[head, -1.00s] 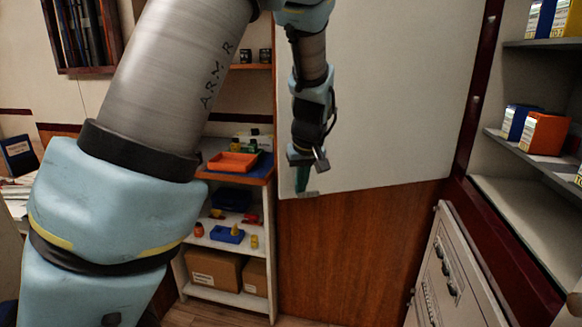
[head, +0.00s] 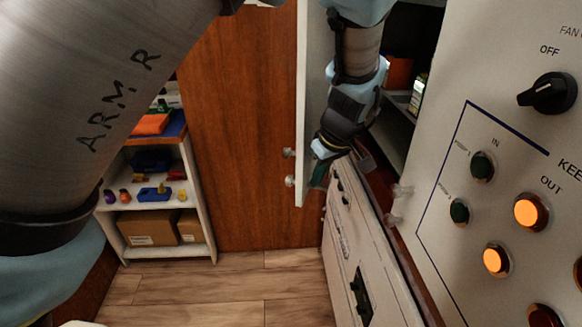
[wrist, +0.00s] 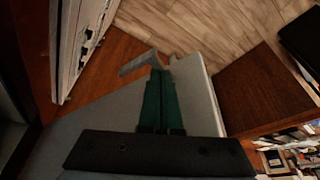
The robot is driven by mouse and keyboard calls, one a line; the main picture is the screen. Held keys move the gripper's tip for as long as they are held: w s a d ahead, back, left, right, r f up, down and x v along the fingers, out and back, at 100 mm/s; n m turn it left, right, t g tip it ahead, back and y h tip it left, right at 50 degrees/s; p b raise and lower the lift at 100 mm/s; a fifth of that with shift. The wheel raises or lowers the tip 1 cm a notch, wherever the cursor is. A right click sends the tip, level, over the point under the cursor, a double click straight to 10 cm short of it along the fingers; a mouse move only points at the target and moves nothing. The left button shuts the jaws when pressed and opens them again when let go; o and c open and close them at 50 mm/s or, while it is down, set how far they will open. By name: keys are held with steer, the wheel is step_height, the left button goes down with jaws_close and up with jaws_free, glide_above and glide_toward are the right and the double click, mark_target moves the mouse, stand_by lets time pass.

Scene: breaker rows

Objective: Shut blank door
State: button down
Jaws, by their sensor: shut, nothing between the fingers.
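The blank door is a plain white panel (head: 314,100). It stands open and shows nearly edge-on in the head view, with two small metal fittings on its left side. Its pale face (wrist: 85,137) lies behind my gripper in the wrist view. My gripper (head: 320,176) is low at the door's right side, between the door and the shelved cabinet opening (head: 400,125). Its green fingers (wrist: 157,98) are shut and empty, close to the door's face and edge. I cannot tell whether they touch it. My arm hides part of the door's upper end.
A control panel (head: 520,170) with a black knob and lit orange buttons stands close on the right. A grey-white front (head: 345,235) with black handles sits below the opening. A low shelf (head: 165,222) with boxes is at left. The wooden floor (head: 225,285) is clear.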

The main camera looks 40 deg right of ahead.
steer(key=shift+s+d, duration=0.45)
steer(key=shift+s, duration=0.15)
steer(key=shift+r, duration=0.1)
